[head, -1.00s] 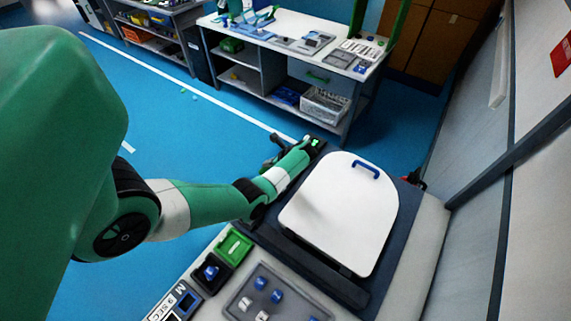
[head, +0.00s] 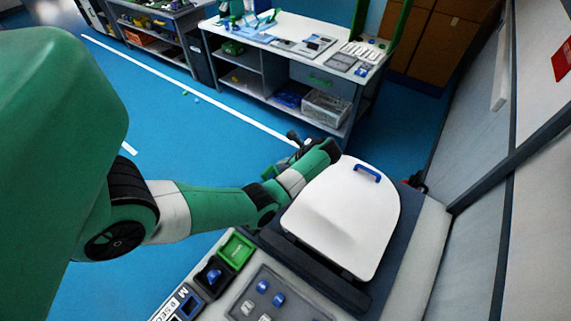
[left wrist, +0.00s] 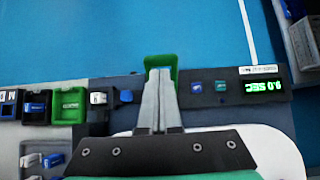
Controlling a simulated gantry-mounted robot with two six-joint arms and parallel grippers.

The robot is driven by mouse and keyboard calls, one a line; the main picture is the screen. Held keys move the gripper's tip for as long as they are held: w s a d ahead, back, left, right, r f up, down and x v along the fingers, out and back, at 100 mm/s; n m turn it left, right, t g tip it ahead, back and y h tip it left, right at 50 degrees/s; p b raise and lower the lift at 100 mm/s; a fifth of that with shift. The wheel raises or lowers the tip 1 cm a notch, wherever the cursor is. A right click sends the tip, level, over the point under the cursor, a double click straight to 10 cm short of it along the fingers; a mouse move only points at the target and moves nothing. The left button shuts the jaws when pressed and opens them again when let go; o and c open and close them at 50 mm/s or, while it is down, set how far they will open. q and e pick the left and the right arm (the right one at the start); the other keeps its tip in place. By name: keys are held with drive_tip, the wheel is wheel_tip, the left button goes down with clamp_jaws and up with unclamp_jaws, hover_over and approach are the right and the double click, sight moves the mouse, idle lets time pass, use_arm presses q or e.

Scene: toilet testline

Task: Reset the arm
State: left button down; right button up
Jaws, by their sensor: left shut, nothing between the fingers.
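My left arm reaches in from the left in the head view, its wrist beside the far left edge of the white toilet lid (head: 345,215). The lid lies flat and has a blue handle (head: 367,172). My left gripper (left wrist: 160,74) is shut and empty in the left wrist view, its two fingers together. The fingertips overlap a green part (left wrist: 162,62) in that view; I cannot tell whether they touch. In the head view the fingers are mostly hidden by the wrist. My right gripper is not in view.
A green box (head: 236,250) and a grey tray (head: 262,300) with small blue and white parts sit in front of the lid. A lit display (left wrist: 263,87) is on the dark panel. A workbench (head: 285,40) stands behind; a wall is on the right.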

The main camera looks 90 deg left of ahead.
use_arm(q)
drive_tip(key=v, duration=0.2)
drive_tip(key=shift+w+d+r, duration=0.2)
drive_tip(key=shift+r, duration=0.05)
idle(0.5)
